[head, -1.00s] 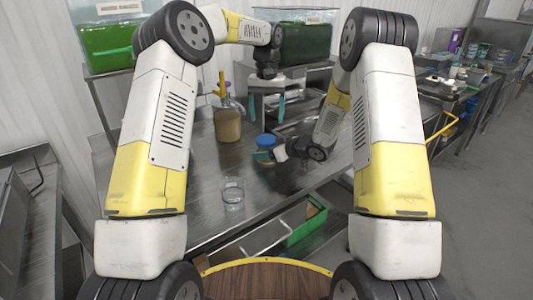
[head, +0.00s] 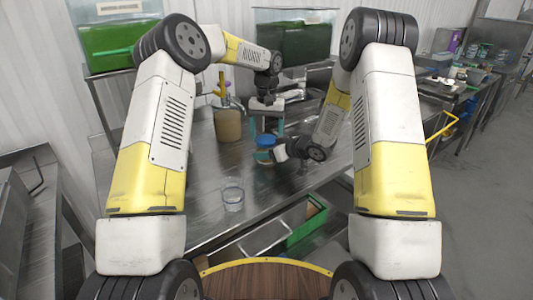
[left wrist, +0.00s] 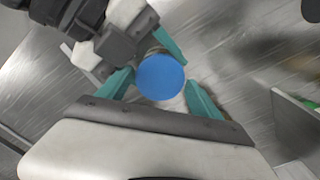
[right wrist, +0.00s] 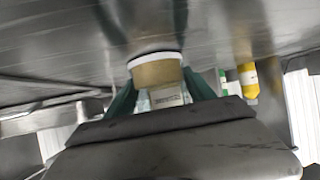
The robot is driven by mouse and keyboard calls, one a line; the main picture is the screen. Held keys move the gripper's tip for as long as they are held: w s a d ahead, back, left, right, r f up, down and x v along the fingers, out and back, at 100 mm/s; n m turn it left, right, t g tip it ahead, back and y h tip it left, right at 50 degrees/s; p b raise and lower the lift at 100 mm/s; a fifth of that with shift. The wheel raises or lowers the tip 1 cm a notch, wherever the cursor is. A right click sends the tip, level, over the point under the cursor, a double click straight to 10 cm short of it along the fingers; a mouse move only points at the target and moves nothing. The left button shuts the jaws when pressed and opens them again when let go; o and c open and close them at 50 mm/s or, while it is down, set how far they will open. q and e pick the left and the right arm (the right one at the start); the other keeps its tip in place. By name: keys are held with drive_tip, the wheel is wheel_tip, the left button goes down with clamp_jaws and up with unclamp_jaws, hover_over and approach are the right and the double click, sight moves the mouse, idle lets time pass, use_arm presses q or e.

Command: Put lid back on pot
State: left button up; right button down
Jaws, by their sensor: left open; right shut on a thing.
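The pot (head: 264,158) is a small jar with tan contents, standing near the middle of the steel table. The blue lid (head: 265,141) appears to sit on top of it; the lid shows as a round blue disc in the left wrist view (left wrist: 160,76). My left gripper (head: 267,128) is open, pointing down just above the lid, with its teal fingers on either side of the disc. My right gripper (right wrist: 160,93) is shut on the pot from the right side. In the right wrist view the pot (right wrist: 156,72) shows a pale rim and a label between the fingers.
A larger container (head: 228,124) with tan contents and a yellow-handled tool stands behind left. A clear glass (head: 232,194) stands at the front of the table (head: 200,210). A green crate (head: 308,226) lies below. Green-filled tanks (head: 293,38) stand at the back.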

use_arm(q)
drive_tip(key=shift+f, duration=0.15)
drive_tip(key=shift+c, duration=0.4)
drive_tip(key=c, duration=1.2)
drive_tip(key=o, duration=1.5)
drive_tip(key=shift+r, duration=2.3)
drive_tip(key=shift+o, duration=0.3)
drive_tip(key=shift+o, duration=1.4)
